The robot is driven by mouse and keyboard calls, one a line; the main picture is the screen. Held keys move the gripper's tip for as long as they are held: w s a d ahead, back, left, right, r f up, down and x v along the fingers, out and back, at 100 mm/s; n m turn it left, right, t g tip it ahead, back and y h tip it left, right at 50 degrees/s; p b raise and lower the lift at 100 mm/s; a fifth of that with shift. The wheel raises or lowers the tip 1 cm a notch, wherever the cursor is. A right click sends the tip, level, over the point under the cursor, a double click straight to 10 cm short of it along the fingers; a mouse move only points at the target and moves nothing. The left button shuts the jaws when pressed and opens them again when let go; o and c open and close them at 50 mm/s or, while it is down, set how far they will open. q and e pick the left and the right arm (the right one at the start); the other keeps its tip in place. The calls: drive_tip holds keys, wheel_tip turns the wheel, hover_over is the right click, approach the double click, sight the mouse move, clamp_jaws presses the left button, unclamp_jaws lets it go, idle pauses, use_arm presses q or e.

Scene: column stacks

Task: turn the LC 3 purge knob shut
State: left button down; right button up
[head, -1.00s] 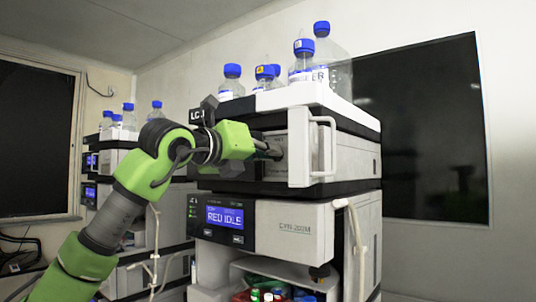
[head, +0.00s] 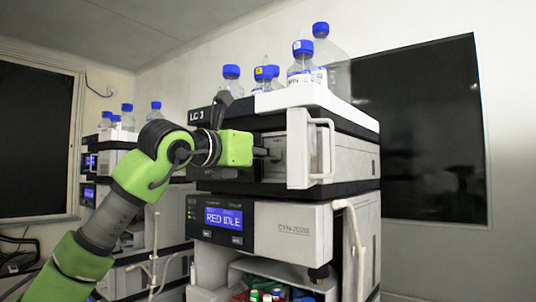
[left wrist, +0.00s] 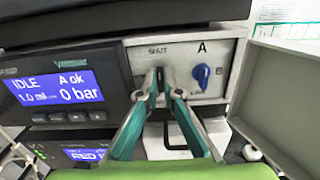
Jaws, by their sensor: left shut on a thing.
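The LC 3 stack (head: 345,160) stands in the middle of the head view, with its "LC 3" label (head: 196,115) at the top left. My left gripper (head: 273,153) reaches its upper module from the left. In the left wrist view my left gripper (left wrist: 167,75) has its fingertips nearly together at the front panel, just below a small printed label. It is shut on the purge knob, which the fingertips hide almost fully. A blue knob (left wrist: 201,76) marked "A" sits just right of the fingers, apart from them. My right gripper is not in view.
A display (left wrist: 62,90) left of the fingers reads IDLE and 0 bar. An open grey door (head: 299,148) stands out to the right of the fingers. Blue-capped bottles (head: 301,68) stand on top. A second stack (head: 115,145) is behind my arm.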

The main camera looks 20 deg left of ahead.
use_arm(q)
drive_tip(key=c, duration=2.2)
unclamp_jaws()
drive_tip(key=shift+w+f, duration=0.1)
drive_tip(key=shift+w, duration=0.05)
drive_tip(key=v, duration=1.2)
